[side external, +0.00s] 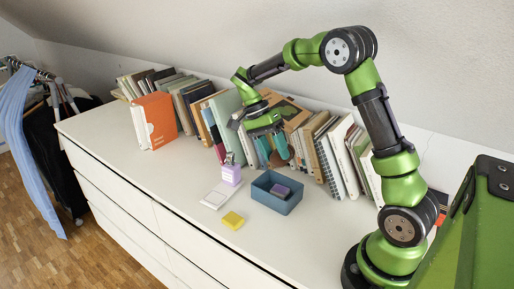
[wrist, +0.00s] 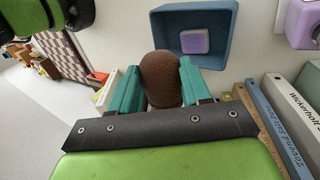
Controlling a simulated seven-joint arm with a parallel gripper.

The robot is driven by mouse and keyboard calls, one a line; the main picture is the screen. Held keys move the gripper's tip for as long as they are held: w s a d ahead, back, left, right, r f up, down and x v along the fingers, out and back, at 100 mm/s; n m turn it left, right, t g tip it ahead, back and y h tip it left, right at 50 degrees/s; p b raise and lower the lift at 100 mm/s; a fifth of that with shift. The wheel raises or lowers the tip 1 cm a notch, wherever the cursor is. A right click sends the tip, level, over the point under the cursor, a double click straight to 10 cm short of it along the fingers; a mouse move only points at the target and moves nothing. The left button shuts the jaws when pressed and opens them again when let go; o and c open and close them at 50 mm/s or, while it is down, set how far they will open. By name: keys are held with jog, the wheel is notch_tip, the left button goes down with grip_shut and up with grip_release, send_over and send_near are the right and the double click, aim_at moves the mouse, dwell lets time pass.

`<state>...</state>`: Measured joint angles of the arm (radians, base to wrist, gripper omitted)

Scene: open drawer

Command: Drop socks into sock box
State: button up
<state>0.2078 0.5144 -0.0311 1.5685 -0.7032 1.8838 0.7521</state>
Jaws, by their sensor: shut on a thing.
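My gripper (side external: 271,152) hangs above the dresser top, in front of the row of books and behind the box. In the wrist view its teal fingers are shut on a brown, rounded, textured thing (wrist: 162,78) that looks like a rolled sock. A blue open box (side external: 269,201) stands on the dresser; it also shows in the wrist view (wrist: 163,25), beyond the brown thing. A small purple block-like thing (side external: 280,190) lies inside the box, also seen in the wrist view (wrist: 195,41). The brown thing is apart from the box floor.
A lilac block-shaped thing (side external: 231,175) stands left of the box by a white flat item (side external: 216,197). A yellow block (side external: 233,220) lies nearer the front edge. Books (side external: 330,158) line the wall behind; an orange folder (side external: 154,122) stands left. The front right dresser top is clear.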

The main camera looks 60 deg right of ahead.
aim_at(274, 159)
jog(key=shift+f, duration=1.55)
jog(key=o, duration=1.1)
jog(key=v, duration=1.2)
